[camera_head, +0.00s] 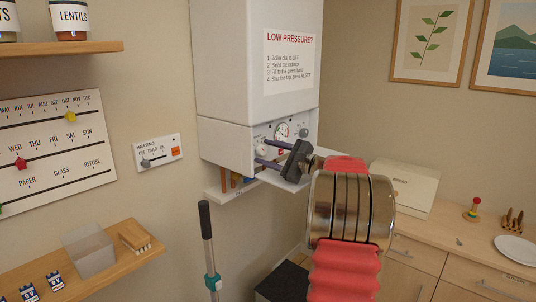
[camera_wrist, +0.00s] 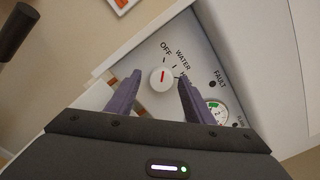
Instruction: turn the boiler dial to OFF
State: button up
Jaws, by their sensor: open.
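The boiler (camera_head: 255,60) is a white box on the wall, with its control panel low down. The boiler dial (camera_wrist: 161,77) is a small round white knob with a red line, which runs nearly upright in the wrist view. Labels OFF and WATER and a partly hidden third one curve around it. The OFF label (camera_wrist: 166,48) is just above the dial. My gripper (camera_wrist: 158,79) is open, with one purple finger on each side of the dial; contact is not visible. In the head view my gripper (camera_head: 257,151) reaches the panel from the right.
A pressure gauge (camera_wrist: 216,110) with a green band and a FAULT light (camera_wrist: 212,84) are right of the dial. A low-pressure notice (camera_head: 290,62) is on the boiler. A heating control (camera_head: 158,151) hangs on the wall. A shelf (camera_head: 85,270) with a box juts out at lower left.

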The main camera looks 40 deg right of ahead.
jog(key=s, duration=0.9)
jog(key=s+d, duration=0.1)
jog(key=s, duration=0.3)
jog(key=shift+s+d, duration=0.1)
jog(key=shift+s, duration=0.25)
jog(key=w+a+f+n+g+y, duration=0.1)
jog(key=a+f+n+g, duration=0.2)
jog(key=a, duration=0.9)
jog(key=w+a+f+n+g+y, duration=0.1)
jog(key=a+n+g+y, duration=0.2)
jog(key=a, duration=0.8)
jog(key=w+a+f+n+g, duration=0.1)
jog(key=a+f+n+g, duration=0.3)
jog(key=a, duration=0.8)
jog(key=s+a+f+n+g+h, duration=0.1)
jog(key=s+a+f+n+h, duration=0.1)
jog(key=s+a+n, duration=0.6)
jog(key=s+a+f+n+g+h, duration=0.1)
jog(key=s+a+f+n+h, duration=0.2)
jog(key=s+a+n, duration=0.4)
jog(key=shift+s+a+f+n+h, duration=0.35)
jog(key=shift+s+a+f, duration=0.35)
jog(key=shift+s, duration=1.05)
jog(key=shift+d+f, duration=0.15)
jog(key=shift+d, duration=0.05)
